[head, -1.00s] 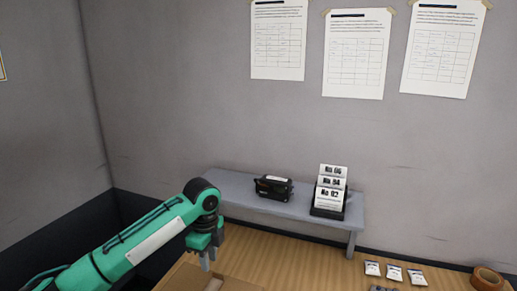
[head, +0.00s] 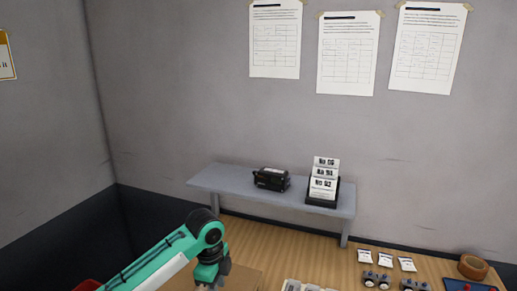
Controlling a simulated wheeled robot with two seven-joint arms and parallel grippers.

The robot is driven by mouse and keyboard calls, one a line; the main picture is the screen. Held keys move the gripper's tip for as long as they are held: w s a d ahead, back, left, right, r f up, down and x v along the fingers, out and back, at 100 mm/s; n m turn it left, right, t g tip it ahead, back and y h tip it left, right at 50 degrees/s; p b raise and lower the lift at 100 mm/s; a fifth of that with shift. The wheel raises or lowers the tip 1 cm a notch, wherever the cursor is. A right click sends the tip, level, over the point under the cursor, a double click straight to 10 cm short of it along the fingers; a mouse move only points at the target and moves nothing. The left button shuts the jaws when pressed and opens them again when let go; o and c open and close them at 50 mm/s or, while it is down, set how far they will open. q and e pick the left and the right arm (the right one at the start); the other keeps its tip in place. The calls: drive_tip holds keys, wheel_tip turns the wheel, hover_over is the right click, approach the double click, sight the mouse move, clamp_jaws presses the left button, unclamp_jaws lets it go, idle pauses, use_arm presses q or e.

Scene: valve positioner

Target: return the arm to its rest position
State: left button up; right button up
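My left arm (head: 160,262), green with a black wrist joint, comes in from the lower left. My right gripper is not in view.
A grey shelf (head: 225,182) at the wall holds a black device (head: 271,179) and a card stand (head: 323,186). On the wooden table (head: 300,256) are small packets (head: 385,258), dark fittings (head: 377,280), a tape roll (head: 473,267) and a blue tray (head: 462,286).

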use_arm(q)
drive_tip(key=s+d+f+n+t+h, duration=0.25)
drive_tip(key=s+f+n, duration=0.55)
drive_tip(key=s+f, duration=0.6)
drive_tip(key=s+a+n+y, duration=0.2)
drive_tip(key=s+a+n, duration=0.45)
drive_tip(key=s, duration=0.35)
drive_tip(key=s+a+n+y, duration=0.1)
drive_tip(key=s+a+n, duration=0.4)
drive_tip(key=s+a, duration=0.4)
wheel_tip(320, 180, down, 31)
drive_tip(key=s+d, duration=0.1)
drive_tip(key=s+a+f+g, duration=0.1)
drive_tip(key=s+f, duration=0.8)
drive_tip(key=s+a+f, duration=0.2)
drive_tip(key=s+f, duration=0.8)
drive_tip(key=shift+s+a+f+m+g, duration=0.25)
drive_tip(key=shift+m+g, duration=0.1)
drive_tip(key=shift+m, duration=0.1)
drive_tip(key=shift+r, duration=0.1)
